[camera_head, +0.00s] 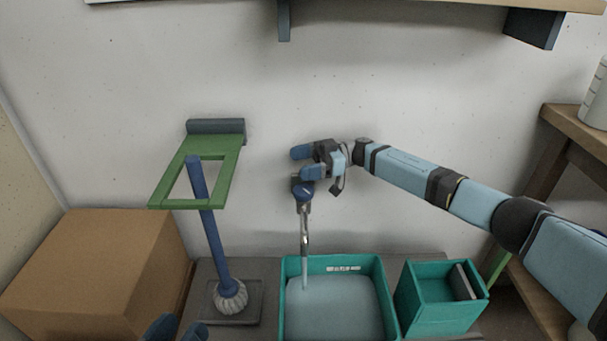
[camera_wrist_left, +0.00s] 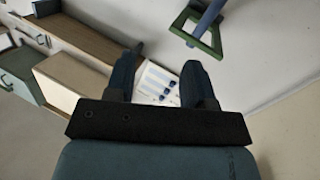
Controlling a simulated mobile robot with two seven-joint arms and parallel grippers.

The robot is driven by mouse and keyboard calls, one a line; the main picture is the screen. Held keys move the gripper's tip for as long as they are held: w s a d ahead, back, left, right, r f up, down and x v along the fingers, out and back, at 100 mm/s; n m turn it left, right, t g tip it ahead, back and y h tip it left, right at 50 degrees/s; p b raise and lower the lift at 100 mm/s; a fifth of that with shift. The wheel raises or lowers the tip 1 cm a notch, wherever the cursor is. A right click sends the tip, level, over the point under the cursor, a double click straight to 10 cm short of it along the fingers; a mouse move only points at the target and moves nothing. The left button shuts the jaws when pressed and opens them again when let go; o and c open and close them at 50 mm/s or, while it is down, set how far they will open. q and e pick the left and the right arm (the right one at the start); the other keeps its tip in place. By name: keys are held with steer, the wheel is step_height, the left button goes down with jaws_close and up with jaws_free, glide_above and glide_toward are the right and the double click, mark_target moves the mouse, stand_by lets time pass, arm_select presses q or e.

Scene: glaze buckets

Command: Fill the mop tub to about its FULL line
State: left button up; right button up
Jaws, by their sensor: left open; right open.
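The teal mop tub (camera_head: 378,283) stands below the wall tap and holds pale blue-grey water (camera_head: 335,312). A small white marking (camera_head: 343,268) shows on its inner back wall, above the water surface. The tap (camera_head: 304,225) has a blue knob (camera_head: 304,194), and a thin pale stream (camera_head: 304,272) runs from its spout into the tub. My right gripper (camera_head: 305,162) is open just above the knob; I cannot tell whether it touches. My left gripper (camera_head: 176,329) is open and empty at the bottom edge; its fingers also show in the left wrist view (camera_wrist_left: 160,88).
A mop with a blue handle (camera_head: 212,240) leans through a green wall bracket (camera_head: 163,203), its head on a grey tray (camera_head: 247,311). A cardboard box (camera_head: 90,265) stands left. A teal bucket (camera_head: 425,315) stands right of the tub. A wooden bench (camera_head: 575,125) is at far right.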

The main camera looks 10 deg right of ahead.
arm_select(q)
step_height(320, 180, up, 6)
steer(key=t+p, duration=0.2)
steer(key=p, duration=0.1)
steer(key=shift+a+n, duration=0.25)
steer(key=shift+n, duration=0.05)
arm_select(e)
step_height(320, 180, up, 11)
steer(key=shift+f, duration=0.1)
